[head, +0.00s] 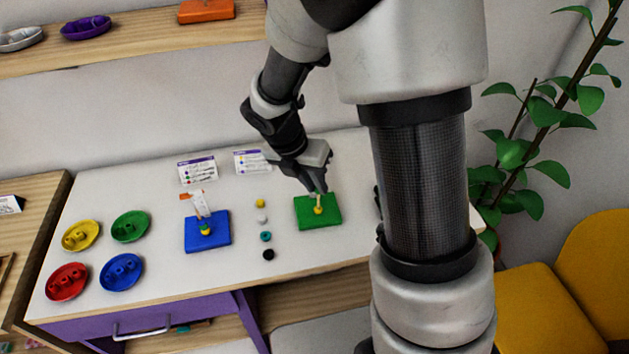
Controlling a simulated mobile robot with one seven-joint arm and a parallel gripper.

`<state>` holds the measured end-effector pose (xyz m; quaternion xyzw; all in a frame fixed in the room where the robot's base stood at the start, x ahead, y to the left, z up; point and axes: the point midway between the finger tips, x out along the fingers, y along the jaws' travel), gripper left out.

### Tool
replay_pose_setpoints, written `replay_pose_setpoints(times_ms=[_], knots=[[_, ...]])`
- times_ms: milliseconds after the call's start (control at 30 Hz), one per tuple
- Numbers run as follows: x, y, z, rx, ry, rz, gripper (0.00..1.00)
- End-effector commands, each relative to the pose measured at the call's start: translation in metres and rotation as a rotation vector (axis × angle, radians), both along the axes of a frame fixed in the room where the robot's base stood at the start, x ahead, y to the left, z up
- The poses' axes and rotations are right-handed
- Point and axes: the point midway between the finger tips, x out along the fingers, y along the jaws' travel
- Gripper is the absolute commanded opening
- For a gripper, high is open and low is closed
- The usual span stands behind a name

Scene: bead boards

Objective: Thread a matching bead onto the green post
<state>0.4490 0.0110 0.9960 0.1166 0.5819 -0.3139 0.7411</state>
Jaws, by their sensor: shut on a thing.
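A green board (334,216) lies at the right of the white table, with a thin upright post. A yellow bead (318,210) shows low on it. My gripper (319,189) is right above this board, at the post's top. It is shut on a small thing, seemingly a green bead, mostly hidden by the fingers. I cannot tell whether it is around the post or just above it. A green dish (130,226) at the left of the table holds green beads.
A blue board (208,243) with beads on its post stands left of the green board. Between them lie loose yellow (260,203), white (262,219), teal (265,236) and black (268,254) beads. Yellow (80,235), red (67,283) and blue (121,272) dishes stand at left.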

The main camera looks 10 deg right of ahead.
Motion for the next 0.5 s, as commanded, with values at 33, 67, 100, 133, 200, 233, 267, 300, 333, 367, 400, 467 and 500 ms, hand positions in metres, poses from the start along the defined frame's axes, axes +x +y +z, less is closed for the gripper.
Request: replay_pose_setpoints(times_ms=[33, 67, 100, 133, 200, 233, 267, 300, 333, 367, 400, 467, 500], knots=[[-0.0002, 0.0000, -0.0027, 0.000, 0.000, 0.000, 0.00], [-0.0002, 0.0000, -0.0036, 0.000, 0.000, 0.000, 0.00], [-0.0001, 0.0000, -0.0044, 0.000, 0.000, 0.000, 0.00], [-0.0001, 0.0000, -0.0048, 0.000, 0.000, 0.000, 0.00], [0.0000, 0.0000, -0.0053, 0.000, 0.000, 0.000, 0.00], [0.0000, 0.0000, -0.0053, 0.000, 0.000, 0.000, 0.00], [-0.0001, 0.0001, -0.0052, 0.000, 0.000, 0.000, 0.00], [0.0000, 0.0000, -0.0050, 0.001, -0.001, 0.000, 0.00], [0.0000, 0.0000, -0.0050, 0.001, -0.001, 0.000, 0.00], [0.0000, 0.0001, -0.0049, 0.000, 0.000, 0.000, 0.00], [0.0000, 0.0001, -0.0049, 0.000, 0.000, 0.000, 0.00], [0.0000, 0.0001, -0.0049, 0.001, -0.001, 0.000, 0.23], [0.0000, 0.0001, -0.0049, 0.001, -0.001, 0.000, 0.30]])
